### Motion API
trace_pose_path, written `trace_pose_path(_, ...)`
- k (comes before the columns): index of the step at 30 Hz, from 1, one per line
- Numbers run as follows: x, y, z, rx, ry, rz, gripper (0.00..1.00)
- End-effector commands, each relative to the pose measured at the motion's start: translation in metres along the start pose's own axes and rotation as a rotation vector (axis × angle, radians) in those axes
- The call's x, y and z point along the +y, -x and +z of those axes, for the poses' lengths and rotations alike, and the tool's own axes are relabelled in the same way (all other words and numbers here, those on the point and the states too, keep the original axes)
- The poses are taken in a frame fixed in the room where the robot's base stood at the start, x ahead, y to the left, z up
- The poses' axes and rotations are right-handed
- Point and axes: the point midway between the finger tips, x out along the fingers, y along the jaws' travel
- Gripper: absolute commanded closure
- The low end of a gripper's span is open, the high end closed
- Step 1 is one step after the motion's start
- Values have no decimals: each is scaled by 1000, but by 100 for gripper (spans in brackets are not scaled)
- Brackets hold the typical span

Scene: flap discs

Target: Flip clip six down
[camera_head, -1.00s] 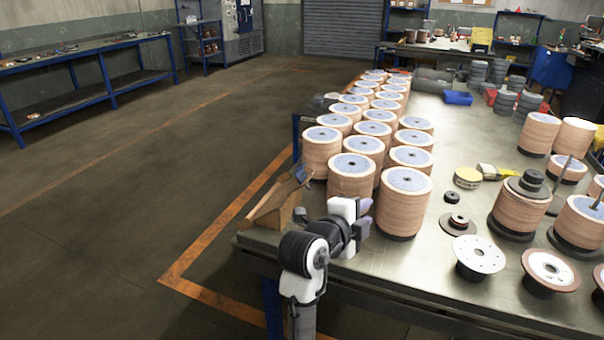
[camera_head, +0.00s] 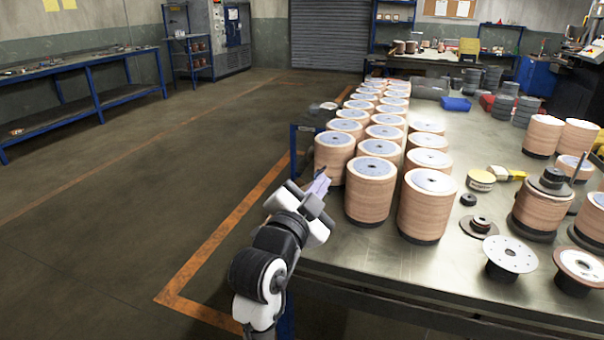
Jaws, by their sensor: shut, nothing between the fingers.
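My gripper (camera_head: 318,187) is at the left edge of the workbench, in front of the nearest stacks of flap discs (camera_head: 370,192). Its pale, narrow fingers are together with nothing between them and point away from the camera. A small brown edge shows just beyond the fingertips; I cannot tell what it belongs to or whether the fingers touch it. No clip can be made out, and clip six cannot be identified. My wrist and arm hide the bench corner behind them.
Tall disc stacks stand in rows along the left side of the metal workbench (camera_head: 455,235), close to my gripper's right. The floor on the left is clear.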

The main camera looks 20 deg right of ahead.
Motion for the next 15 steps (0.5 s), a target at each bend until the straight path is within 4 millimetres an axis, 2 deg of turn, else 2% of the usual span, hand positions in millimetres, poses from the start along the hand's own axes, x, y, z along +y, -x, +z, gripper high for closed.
trace_pose_path(10, -1, 0, -1, 4, 7, -3, 100)
trace_pose_path(15, -2, -12, -3, 5, 8, -1, 100)
